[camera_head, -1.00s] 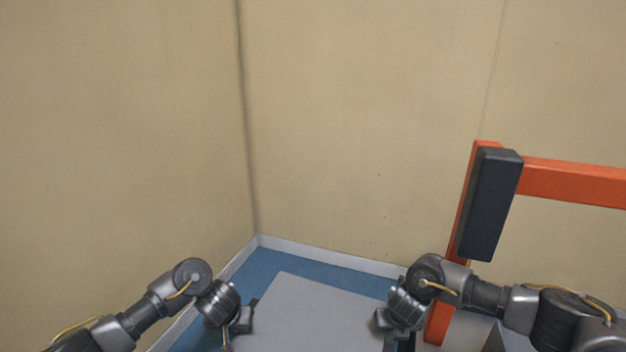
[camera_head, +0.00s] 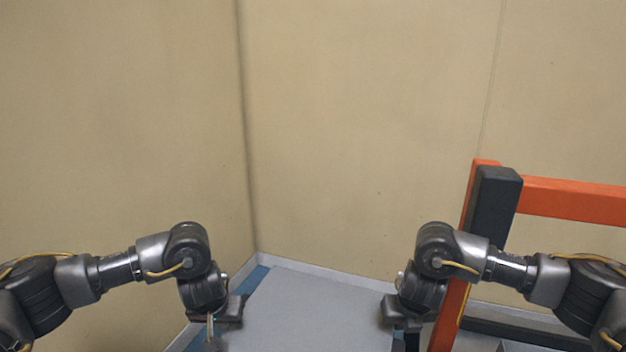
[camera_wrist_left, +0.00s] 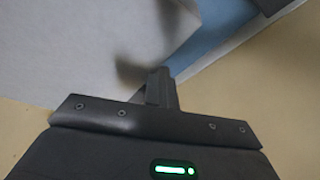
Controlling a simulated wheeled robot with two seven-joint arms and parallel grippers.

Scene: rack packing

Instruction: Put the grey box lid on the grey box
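The grey box lid (camera_head: 315,315) is a flat, plain grey panel low in the middle of the head view, cut off by the bottom edge. It also fills the upper left of the left wrist view (camera_wrist_left: 85,50). My left gripper (camera_head: 240,309) is at the lid's left edge; its fingers are close together there in the wrist view (camera_wrist_left: 160,90). My right gripper (camera_head: 389,310) is at the lid's right edge, its fingertips partly hidden. Both appear shut on the lid and hold it level between them. I cannot make out the grey box.
A blue surface with a pale rim (camera_head: 250,283) shows behind and left of the lid. Tan walls meet in a corner beyond it. An orange frame (camera_head: 570,200) with a dark upright block (camera_head: 490,215) stands on the right, close behind my right arm.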

